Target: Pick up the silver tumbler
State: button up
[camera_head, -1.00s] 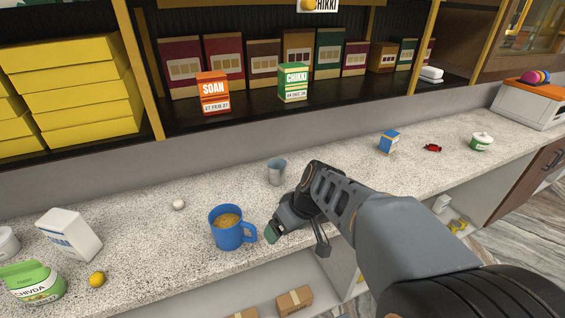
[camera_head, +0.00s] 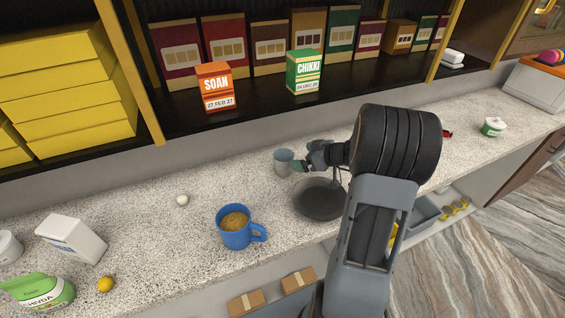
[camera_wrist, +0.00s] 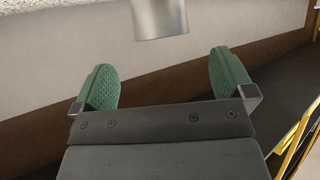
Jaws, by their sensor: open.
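The silver tumbler (camera_head: 283,162) stands upright on the speckled counter, behind and to the right of the blue mug. In the wrist view the tumbler (camera_wrist: 160,16) shows at the top, partly cut off by the frame edge. My gripper (camera_head: 305,163) is just to the right of the tumbler in the head view. In the wrist view my gripper (camera_wrist: 166,78) has its two green fingers spread apart, with nothing between them. The tumbler is beyond the fingertips, roughly centred across the gap.
A blue mug (camera_head: 235,228) of brown drink stands in front, left of my arm. A small white ball (camera_head: 182,200) lies left of the tumbler. Boxes marked SOAN (camera_head: 215,87) and CHIKKI (camera_head: 304,72) stand on the shelf behind.

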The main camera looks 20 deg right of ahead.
aim_at(277, 157)
jog(key=shift+p+x, duration=1.65)
jog(key=shift+x, duration=2.55)
jog(key=shift+r, duration=0.1)
jog(key=c, duration=1)
